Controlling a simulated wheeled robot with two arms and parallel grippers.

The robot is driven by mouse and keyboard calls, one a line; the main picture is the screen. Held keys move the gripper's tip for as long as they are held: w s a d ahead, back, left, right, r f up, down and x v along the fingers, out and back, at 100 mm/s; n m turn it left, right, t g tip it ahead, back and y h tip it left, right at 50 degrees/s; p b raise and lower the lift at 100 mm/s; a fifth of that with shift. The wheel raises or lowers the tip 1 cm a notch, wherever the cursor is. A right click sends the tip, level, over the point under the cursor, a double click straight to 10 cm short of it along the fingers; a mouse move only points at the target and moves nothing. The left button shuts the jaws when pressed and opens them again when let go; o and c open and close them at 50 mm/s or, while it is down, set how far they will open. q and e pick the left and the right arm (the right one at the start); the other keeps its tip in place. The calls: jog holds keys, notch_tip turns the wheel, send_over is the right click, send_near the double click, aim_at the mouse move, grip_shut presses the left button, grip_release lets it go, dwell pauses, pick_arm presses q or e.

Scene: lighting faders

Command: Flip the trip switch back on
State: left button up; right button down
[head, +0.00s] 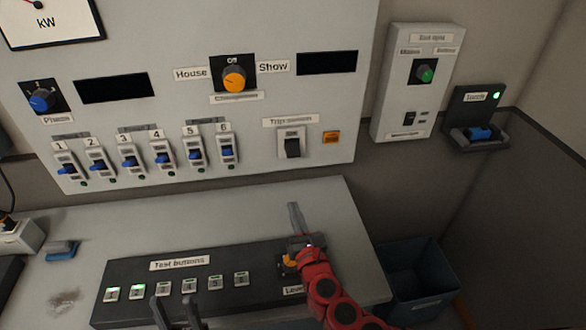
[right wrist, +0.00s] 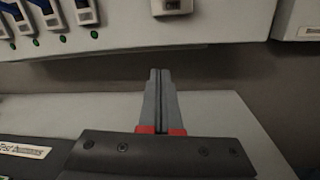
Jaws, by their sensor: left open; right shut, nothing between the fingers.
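The trip switch (head: 291,146) is a white housing with a dark lever, under a "Trip" label at the lower right of the wall panel. Its lever sits in the lower part of the housing. The bottom of the switch also shows at the top of the right wrist view (right wrist: 172,6). My right gripper (head: 294,207) is shut and empty, below the switch and apart from it, above the desk. In the right wrist view its closed fingers (right wrist: 159,72) point toward the panel. My left gripper (head: 176,304) is open and empty at the bottom edge, by the test-button box.
Several blue-levered breakers (head: 127,160) line the panel to the left. The test-button box (head: 205,270) lies on the desk below. A grey control box (head: 417,82) and a dark bin (head: 418,275) are at the right.

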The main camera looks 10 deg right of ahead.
aim_at(292, 143)
jog(key=r, duration=0.1)
jog(key=d+r+n+t+h, duration=0.1)
jog(key=r, duration=0.1)
jog(key=shift+s+h, duration=0.2)
jog(key=shift+h, duration=0.1)
jog(key=shift+w, duration=0.1)
jog(key=w, duration=0.3)
jog(key=w+p, duration=0.1)
jog(key=w, duration=0.2)
jog(key=w+r, duration=0.1)
jog(key=w, duration=0.2)
jog(key=shift+w+a+r+p, duration=0.1)
jog(key=shift+w+a+p, duration=0.1)
jog(key=shift+p, duration=0.2)
jog(key=r+p, duration=0.1)
jog(key=s+r+p, duration=0.1)
jog(key=r, duration=0.1)
jog(key=shift+s+r+p, duration=0.2)
jog(key=shift+p, duration=0.15)
